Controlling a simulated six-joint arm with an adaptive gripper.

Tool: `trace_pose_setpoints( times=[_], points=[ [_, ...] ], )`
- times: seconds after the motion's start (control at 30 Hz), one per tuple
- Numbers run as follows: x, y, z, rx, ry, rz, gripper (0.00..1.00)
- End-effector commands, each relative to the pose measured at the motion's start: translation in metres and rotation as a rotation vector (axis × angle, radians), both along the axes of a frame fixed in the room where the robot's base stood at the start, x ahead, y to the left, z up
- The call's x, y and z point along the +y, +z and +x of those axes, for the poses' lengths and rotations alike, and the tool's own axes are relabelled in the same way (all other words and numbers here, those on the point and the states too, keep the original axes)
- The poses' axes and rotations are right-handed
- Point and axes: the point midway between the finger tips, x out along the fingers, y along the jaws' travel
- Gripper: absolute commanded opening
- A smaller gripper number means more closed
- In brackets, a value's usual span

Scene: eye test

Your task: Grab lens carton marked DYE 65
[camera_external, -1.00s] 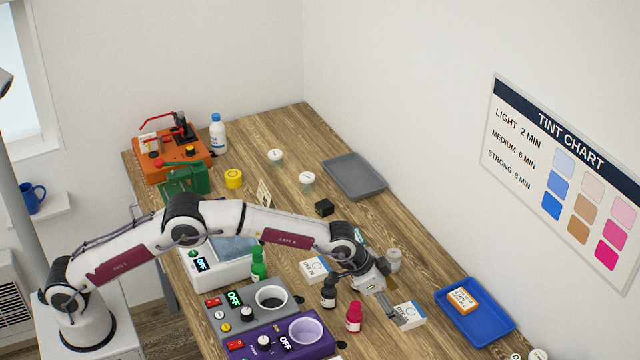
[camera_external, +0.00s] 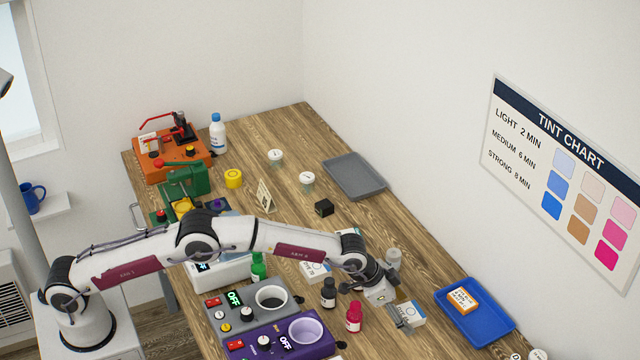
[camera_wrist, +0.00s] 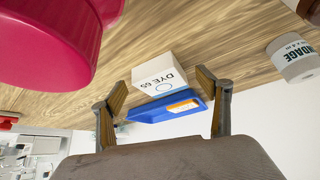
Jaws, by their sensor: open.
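The white lens carton marked DYE 65 (camera_wrist: 160,76) shows in the wrist view, its lettering upside down, beyond and between my two fingertips. It also shows in the external view (camera_external: 414,311), on the bench short of the blue tray. My gripper (camera_external: 402,321) is open and low beside the carton's near left side. In the wrist view my gripper's fingers (camera_wrist: 162,88) stand apart with nothing held between them. I cannot tell whether a finger touches the carton.
A magenta bottle (camera_external: 354,317) and a dark bottle (camera_external: 328,293) stand left of my gripper. Another white carton (camera_external: 316,271) is partly behind my arm. The blue tray (camera_external: 492,332) holds an orange-and-white box.

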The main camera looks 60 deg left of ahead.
Motion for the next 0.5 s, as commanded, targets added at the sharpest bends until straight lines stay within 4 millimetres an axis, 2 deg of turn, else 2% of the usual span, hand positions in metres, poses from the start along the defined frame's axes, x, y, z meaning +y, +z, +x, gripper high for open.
trace_pose_setpoints(
  times=[0.5],
  points=[
    [-0.0012,-0.005,0.003,-0.001,0.0,0.0,0.76]
  ],
)
